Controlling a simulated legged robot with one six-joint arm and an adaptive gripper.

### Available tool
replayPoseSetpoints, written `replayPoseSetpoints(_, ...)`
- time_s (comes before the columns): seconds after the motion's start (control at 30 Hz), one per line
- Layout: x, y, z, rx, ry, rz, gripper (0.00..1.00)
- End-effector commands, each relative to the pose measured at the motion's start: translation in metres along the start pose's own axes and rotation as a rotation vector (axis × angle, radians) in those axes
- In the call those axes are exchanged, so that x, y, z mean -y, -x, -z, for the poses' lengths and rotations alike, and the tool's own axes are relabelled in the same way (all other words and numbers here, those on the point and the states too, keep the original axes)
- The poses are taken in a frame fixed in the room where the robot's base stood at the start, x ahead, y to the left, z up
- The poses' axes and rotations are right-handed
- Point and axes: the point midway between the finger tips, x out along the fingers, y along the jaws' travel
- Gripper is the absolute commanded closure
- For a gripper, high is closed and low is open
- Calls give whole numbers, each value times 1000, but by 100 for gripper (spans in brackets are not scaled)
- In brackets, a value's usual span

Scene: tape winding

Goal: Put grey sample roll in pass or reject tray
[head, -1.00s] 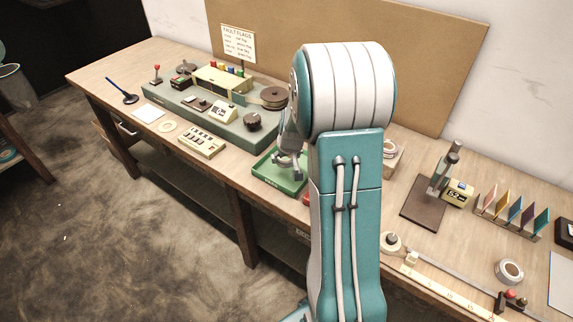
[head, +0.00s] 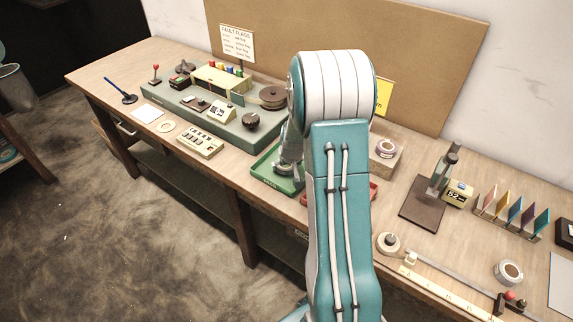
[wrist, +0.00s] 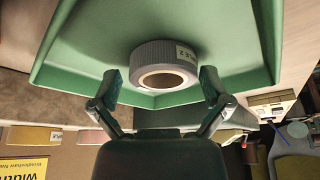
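The grey sample roll (wrist: 165,65) is in the green tray (wrist: 110,65) in the wrist view, with a small printed label on its side. It appears to rest on the tray floor. My gripper (wrist: 162,78) is open, with one finger on each side of the roll and a visible gap at both sides. In the head view the green tray (head: 259,179) stands at the bench's front edge. My gripper (head: 290,172) reaches down into it, and the roll cannot be made out there. A red tray (head: 362,190) shows partly behind my arm.
A green-grey machine (head: 210,110) with knobs stands left of the tray, with a keypad (head: 200,143) in front. Right of my arm are a roll on a block (head: 385,158), a gauge stand (head: 432,195), coloured cards (head: 513,212) and a loose white roll (head: 508,272).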

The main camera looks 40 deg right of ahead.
Motion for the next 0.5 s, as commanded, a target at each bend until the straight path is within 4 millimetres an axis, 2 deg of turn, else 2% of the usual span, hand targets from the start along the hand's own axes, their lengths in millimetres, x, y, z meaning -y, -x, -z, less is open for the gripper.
replayPoseSetpoints(0.3, 0, 2, 1, -1, 1, 0, 0)
replayPoseSetpoints(0.5, 0, 25, 2, -3, 0, 0, 0)
